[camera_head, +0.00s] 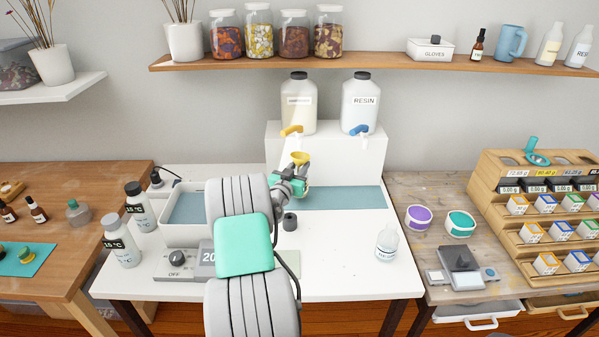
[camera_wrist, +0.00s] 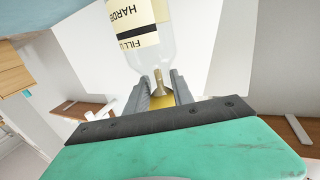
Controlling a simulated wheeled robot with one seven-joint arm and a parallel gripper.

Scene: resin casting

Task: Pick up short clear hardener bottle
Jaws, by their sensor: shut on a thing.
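My gripper (camera_head: 299,177) is over the back middle of the white table, below the big dispensers. In the wrist view, my gripper (camera_wrist: 161,92) is shut at the narrow neck end of the clear hardener bottle (camera_wrist: 150,58). The bottle's cream label, with a black band, reads upside down there, with "HARD" and "FILL" legible. A yellow funnel-like piece (camera_head: 300,157) shows at the top of the gripper, and yellow also shows between the fingers in the wrist view. In the head view my gripper and arm hide most of the bottle; whether it touches the table cannot be told.
Two dispensers with an orange tap (camera_head: 291,130) and a blue tap (camera_head: 358,129) stand on a white block (camera_head: 325,153). A black cap-like cylinder (camera_head: 290,221) and another clear bottle (camera_head: 387,243) stand on the table. A white basin (camera_head: 183,235) is left.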

